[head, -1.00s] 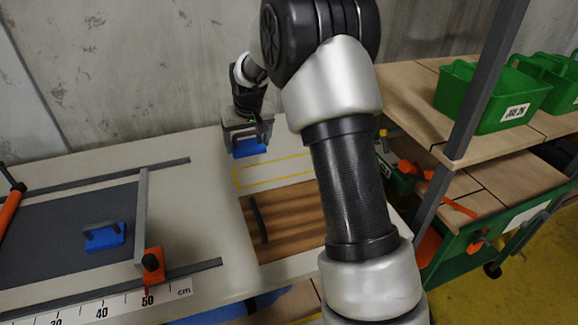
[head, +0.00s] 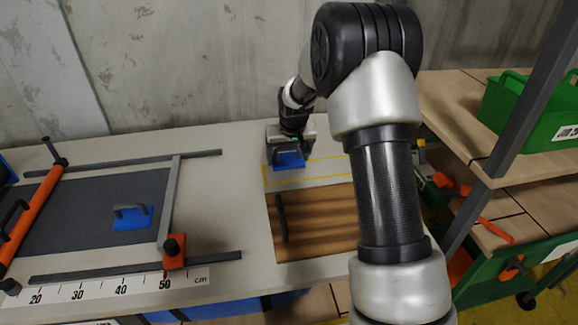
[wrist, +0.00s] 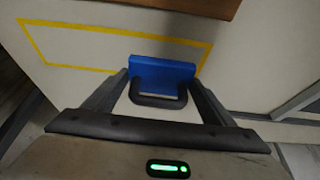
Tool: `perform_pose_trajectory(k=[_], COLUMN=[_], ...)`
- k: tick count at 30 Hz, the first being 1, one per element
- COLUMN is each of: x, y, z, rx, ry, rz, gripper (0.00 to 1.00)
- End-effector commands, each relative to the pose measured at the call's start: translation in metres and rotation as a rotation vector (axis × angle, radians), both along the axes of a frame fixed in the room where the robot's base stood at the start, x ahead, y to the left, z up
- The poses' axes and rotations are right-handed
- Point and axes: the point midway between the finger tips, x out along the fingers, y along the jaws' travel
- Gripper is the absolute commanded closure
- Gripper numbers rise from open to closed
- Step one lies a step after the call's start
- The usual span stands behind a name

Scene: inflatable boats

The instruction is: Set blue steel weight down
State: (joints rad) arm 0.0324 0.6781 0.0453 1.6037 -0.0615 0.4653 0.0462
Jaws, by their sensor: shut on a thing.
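A blue steel weight (head: 290,161) with a dark handle is in my gripper (head: 288,153), at the back of the table. In the wrist view the blue weight (wrist: 160,72) sits between the two fingers of my gripper (wrist: 160,85), which are shut on it. The weight overlaps the long side of a yellow rectangle outline (wrist: 70,67) marked on the pale table. I cannot tell whether its underside touches the table. A second blue weight (head: 133,218) with a grey handle rests on the dark grey mat at the left.
A brown wooden board (head: 315,222) with a dark handle lies in front of the yellow outline. Grey rails (head: 135,265) and an orange bar (head: 35,210) frame the mat at left. A green crate (head: 535,115) stands on the right shelf. The concrete wall is behind.

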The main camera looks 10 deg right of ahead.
Motion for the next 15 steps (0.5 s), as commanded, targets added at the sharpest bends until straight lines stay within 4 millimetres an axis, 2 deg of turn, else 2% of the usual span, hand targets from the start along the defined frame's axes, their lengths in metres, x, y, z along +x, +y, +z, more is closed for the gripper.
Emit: perform_pose_trajectory(k=[7, 15], x=[0.001, 0.001], y=[0.000, 0.000], z=[-0.029, -0.031], rx=[0.000, 0.000], ry=[-0.001, -0.005], rz=[0.000, 0.000], gripper=[0.79, 0.79])
